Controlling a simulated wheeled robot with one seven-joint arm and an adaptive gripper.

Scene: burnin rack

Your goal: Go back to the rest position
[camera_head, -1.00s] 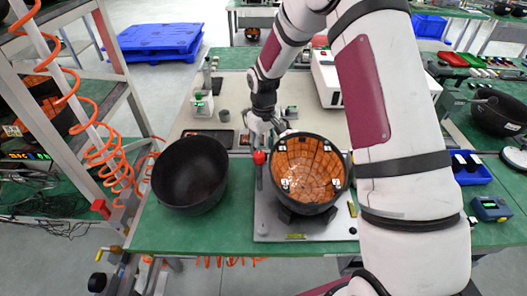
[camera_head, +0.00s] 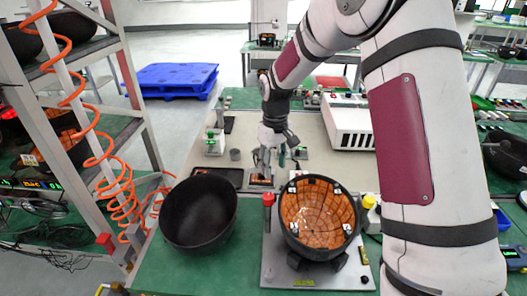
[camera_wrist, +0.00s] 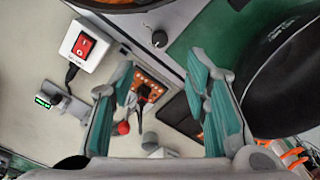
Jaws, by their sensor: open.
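My gripper (camera_head: 271,172) hangs over the beige mat (camera_head: 238,142) behind the orange-lined bowl, fingers pointing down. In the wrist view its two teal-padded fingers (camera_wrist: 160,68) are spread apart with nothing held between them. The black bowl lined with orange tiles (camera_head: 318,217) sits on a fixture on a light plate (camera_head: 285,273), apart from my gripper. A red-topped post (camera_head: 268,201) stands left of it and a yellow knob (camera_head: 368,201) right of it. No marker of a rest position shows.
An empty black bowl (camera_head: 199,212) stands on the green table at left. A white box (camera_head: 349,124) is behind right. A red-switch box (camera_wrist: 88,44) shows in the wrist view.

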